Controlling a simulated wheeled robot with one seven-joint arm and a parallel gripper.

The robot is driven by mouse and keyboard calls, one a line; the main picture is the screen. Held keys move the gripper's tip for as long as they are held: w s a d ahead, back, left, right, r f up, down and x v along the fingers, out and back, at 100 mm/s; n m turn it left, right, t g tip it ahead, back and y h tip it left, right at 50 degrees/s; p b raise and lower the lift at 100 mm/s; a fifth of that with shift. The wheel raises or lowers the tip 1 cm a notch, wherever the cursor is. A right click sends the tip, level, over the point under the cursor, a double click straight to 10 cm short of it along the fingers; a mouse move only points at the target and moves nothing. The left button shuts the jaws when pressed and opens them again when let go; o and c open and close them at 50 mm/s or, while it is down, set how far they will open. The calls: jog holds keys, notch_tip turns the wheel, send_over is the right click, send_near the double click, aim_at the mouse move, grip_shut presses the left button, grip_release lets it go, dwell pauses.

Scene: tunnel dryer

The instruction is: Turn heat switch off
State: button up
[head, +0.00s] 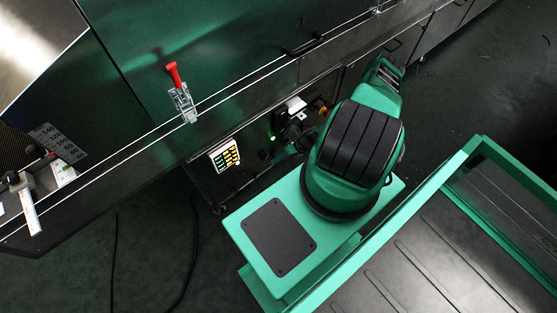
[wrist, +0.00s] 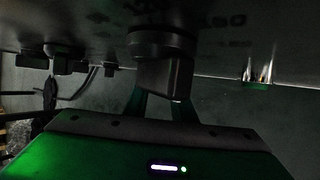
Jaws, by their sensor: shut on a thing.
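The heat switch, a dark rotary knob (wrist: 165,76) with a round collar, sits on a dark panel at the top middle of the wrist view. My gripper (wrist: 164,106) has its two fingers closed on the knob's block-shaped grip, one on each side. Partly legible markings (wrist: 222,22) lie on the panel around the knob. In the head view, my arm reaches to the dark machine front, and the knob and fingertips cannot be made out there.
Another dark knob or fitting (wrist: 64,62) is to the left. A green-based part with metal pins (wrist: 258,76) is to the right. In the head view, a keypad (head: 224,155) and a red-handled clamp (head: 178,90) are left of my arm. Dark floor (head: 160,240) lies below.

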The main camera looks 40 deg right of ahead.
jog(key=shift+d, duration=0.2)
dwell(0.7)
jog(key=o, duration=0.7)
jog(key=shift+a, duration=0.1)
jog(key=v, duration=1)
jog(key=shift+s+d+r, duration=0.1)
jog(key=shift+d+r, duration=0.1)
jog(key=shift+r, duration=0.1)
